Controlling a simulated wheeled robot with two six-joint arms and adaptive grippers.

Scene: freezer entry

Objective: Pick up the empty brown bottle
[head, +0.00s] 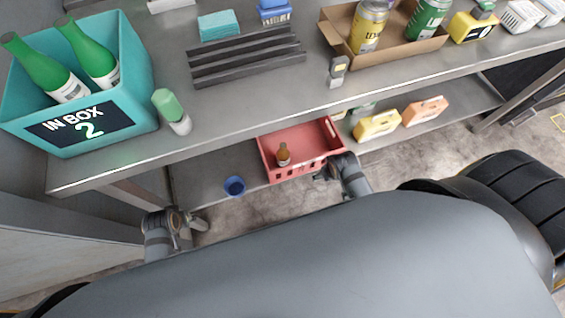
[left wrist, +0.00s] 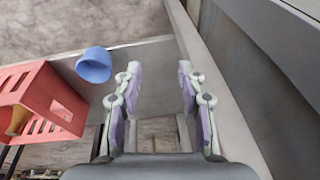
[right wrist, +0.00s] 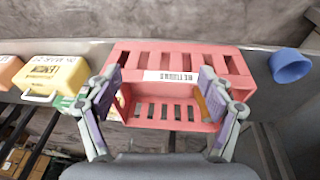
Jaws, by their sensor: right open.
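The brown bottle (head: 283,155) stands in the left part of a red crate (head: 295,172) on the low shelf. In the left wrist view, part of an orange-brown shape, likely the bottle (left wrist: 18,121), shows inside the crate (left wrist: 48,92) at the left edge. My right gripper (head: 327,174) is open at the crate's near right side. In the right wrist view, its empty fingers (right wrist: 159,76) spread in front of the crate (right wrist: 160,57), and one finger mostly hides the bottle. My left gripper (head: 188,224) is open and empty, left of the crate; its fingers (left wrist: 157,82) are apart.
A blue cup (head: 234,186) stands on the low shelf left of the crate. Yellow (head: 377,125) and orange (head: 425,110) packs lie to its right. The tabletop (head: 240,115) overhangs the shelf and carries a teal bin (head: 140,75) with green bottles.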

